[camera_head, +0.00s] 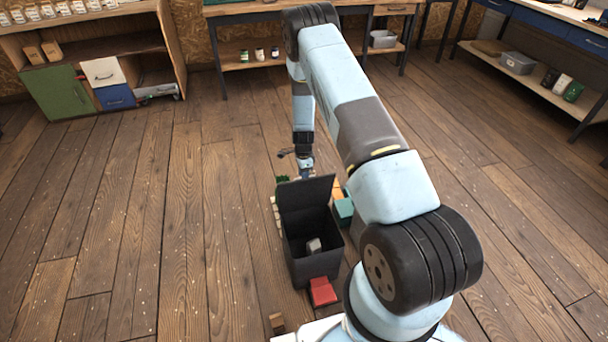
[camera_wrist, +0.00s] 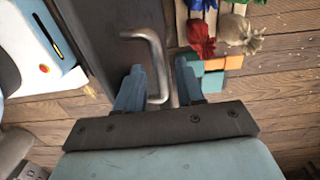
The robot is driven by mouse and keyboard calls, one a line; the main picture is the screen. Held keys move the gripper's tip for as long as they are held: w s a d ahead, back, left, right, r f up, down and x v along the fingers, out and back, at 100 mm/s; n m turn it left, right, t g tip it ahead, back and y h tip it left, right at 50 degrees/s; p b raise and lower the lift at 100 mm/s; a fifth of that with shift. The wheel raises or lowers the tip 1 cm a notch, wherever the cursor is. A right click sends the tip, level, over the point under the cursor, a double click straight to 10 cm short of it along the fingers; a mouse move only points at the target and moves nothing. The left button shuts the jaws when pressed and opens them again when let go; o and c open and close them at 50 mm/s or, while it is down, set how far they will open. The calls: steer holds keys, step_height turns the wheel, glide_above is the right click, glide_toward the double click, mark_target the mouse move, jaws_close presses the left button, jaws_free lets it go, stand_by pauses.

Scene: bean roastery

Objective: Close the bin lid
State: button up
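The dark grey bin (camera_head: 312,262) stands open on the floor in the head view, with a small pale object (camera_head: 314,244) inside. Its lid (camera_head: 307,199) stands raised, roughly upright, at the bin's far edge. My gripper (camera_head: 305,175) points down just behind the lid's top edge; its fingertips are hard to make out there. In the wrist view, the two blue fingers of my gripper (camera_wrist: 159,88) are apart. A bent metal handle (camera_wrist: 157,52) on a dark grey surface reaches between them. Gaps show beside the bar, so the fingers are not closed on it.
A red block-like piece (camera_head: 322,291) is at the bin's front. A teal box (camera_head: 344,209) and orange pieces are close to its right. Red (camera_wrist: 201,36) and tan sacks (camera_wrist: 240,34) lie near my fingers in the wrist view. The floor left of the bin is clear.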

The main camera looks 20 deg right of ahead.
steer(key=shift+c, duration=0.2)
jaws_close()
stand_by(0.4)
